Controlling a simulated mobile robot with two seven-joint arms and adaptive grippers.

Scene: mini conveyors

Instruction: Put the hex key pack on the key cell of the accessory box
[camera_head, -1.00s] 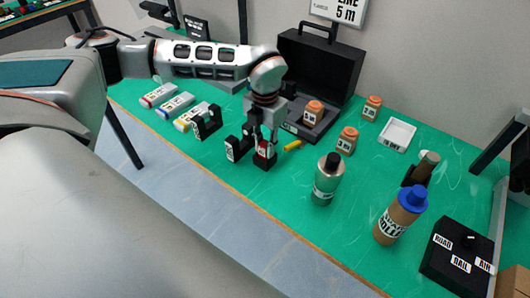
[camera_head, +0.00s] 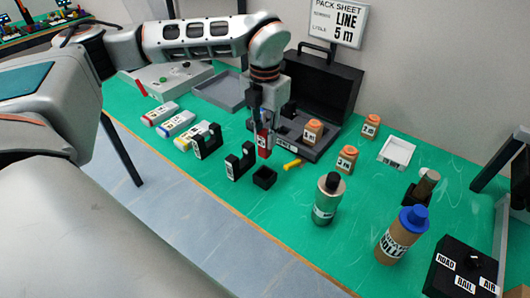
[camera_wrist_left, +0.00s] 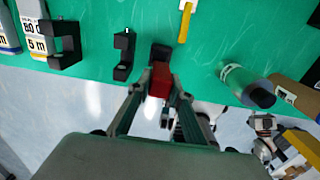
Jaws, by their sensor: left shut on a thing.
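My left gripper (camera_head: 263,128) is shut on the hex key pack (camera_head: 264,146), a small red block with a white label. It holds the pack upright in the air. The pack also shows red between the fingers in the left wrist view (camera_wrist_left: 160,81). The accessory box (camera_head: 329,80) is a black case with its lid open, just behind and right of the gripper. My arm hides part of the tray, and I cannot make out the key cell. My right gripper is out of view.
A small empty black holder (camera_head: 264,178) and black brackets (camera_head: 241,160) stand in front. A yellow tool (camera_head: 293,164) lies by the box. A grey-green bottle (camera_head: 327,200), a blue-capped bottle (camera_head: 402,233) and a white tray (camera_head: 398,152) are to the right.

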